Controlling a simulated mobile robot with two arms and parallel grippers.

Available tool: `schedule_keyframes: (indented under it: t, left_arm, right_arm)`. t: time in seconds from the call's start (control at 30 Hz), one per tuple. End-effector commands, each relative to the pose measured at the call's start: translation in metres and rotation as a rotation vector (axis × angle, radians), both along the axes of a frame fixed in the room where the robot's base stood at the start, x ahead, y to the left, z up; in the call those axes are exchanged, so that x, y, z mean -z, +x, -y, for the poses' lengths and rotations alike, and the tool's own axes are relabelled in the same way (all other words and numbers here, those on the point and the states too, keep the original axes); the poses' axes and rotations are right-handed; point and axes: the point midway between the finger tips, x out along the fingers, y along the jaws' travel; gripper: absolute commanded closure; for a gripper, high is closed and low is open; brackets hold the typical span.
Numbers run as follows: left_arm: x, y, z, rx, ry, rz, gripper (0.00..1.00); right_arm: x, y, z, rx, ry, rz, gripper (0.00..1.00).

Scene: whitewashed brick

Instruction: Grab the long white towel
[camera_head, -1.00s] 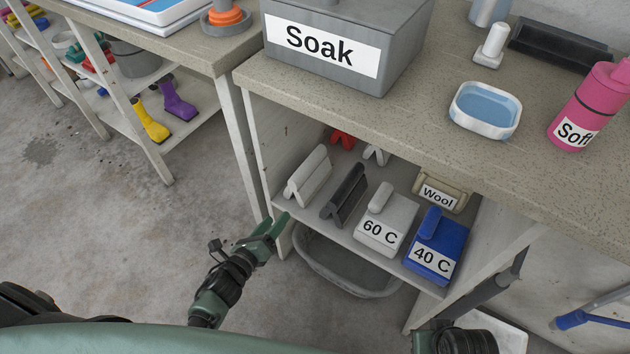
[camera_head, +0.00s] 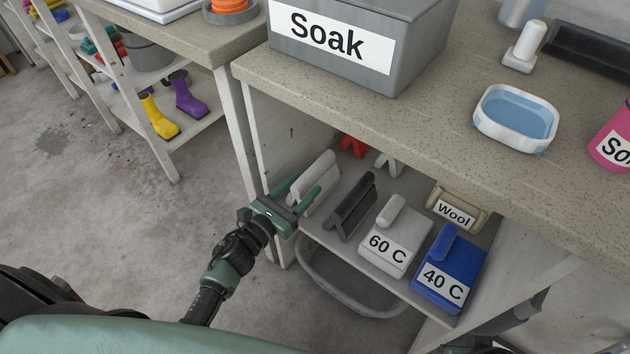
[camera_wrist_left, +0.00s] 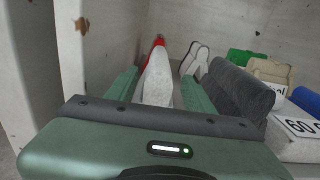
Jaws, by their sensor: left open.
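The long white towel (camera_head: 318,178) stands folded like a narrow tent at the left end of the shelf under the counter. In the left wrist view the towel (camera_wrist_left: 158,78) shows end-on between the fingers. My left gripper (camera_head: 303,187) is open at the towel's near end, with one green finger on each side. In the left wrist view both fingers of the gripper (camera_wrist_left: 160,88) point along the towel, and it is not clear whether they touch it.
A dark grey towel (camera_head: 352,205) stands close to the right of the white one. Labelled bundles "60 C" (camera_head: 392,240) and "40 C" (camera_head: 447,270) lie further right. A shelf leg (camera_head: 254,140) is close on the left. A grey basin (camera_head: 350,285) sits below.

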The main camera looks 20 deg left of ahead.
Motion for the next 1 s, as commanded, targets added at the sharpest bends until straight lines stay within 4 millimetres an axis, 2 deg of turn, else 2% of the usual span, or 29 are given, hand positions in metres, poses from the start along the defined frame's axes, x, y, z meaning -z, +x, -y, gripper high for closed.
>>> schedule_keyframes:
  t: [0.33, 0.63, 0.67, 0.83, 0.87, 1.0]
  left_arm:
    - [0.000, 0.046, 0.013, -0.002, -0.001, 0.001, 0.47]
    - [0.001, 0.052, 0.016, -0.002, -0.002, -0.002, 0.47]
    - [0.001, 0.052, 0.016, -0.002, -0.002, -0.002, 0.50]
    - [0.001, 0.052, 0.016, -0.002, -0.002, -0.002, 0.97]
    - [0.001, 0.052, 0.016, -0.002, -0.002, -0.002, 1.00]
    - [0.001, 0.052, 0.016, -0.002, -0.002, -0.002, 1.00]
  right_arm:
    - [0.004, 0.000, 0.000, 0.000, 0.000, 0.000, 1.00]
    - [0.004, 0.000, 0.000, 0.000, 0.000, 0.000, 1.00]
    - [0.004, 0.000, 0.000, 0.000, 0.000, 0.000, 1.00]
    - [0.004, 0.000, 0.000, 0.000, 0.000, -0.001, 1.00]
    - [0.004, 0.000, 0.000, 0.000, 0.000, -0.001, 1.00]
    - [0.004, 0.000, 0.000, 0.000, 0.000, -0.001, 1.00]
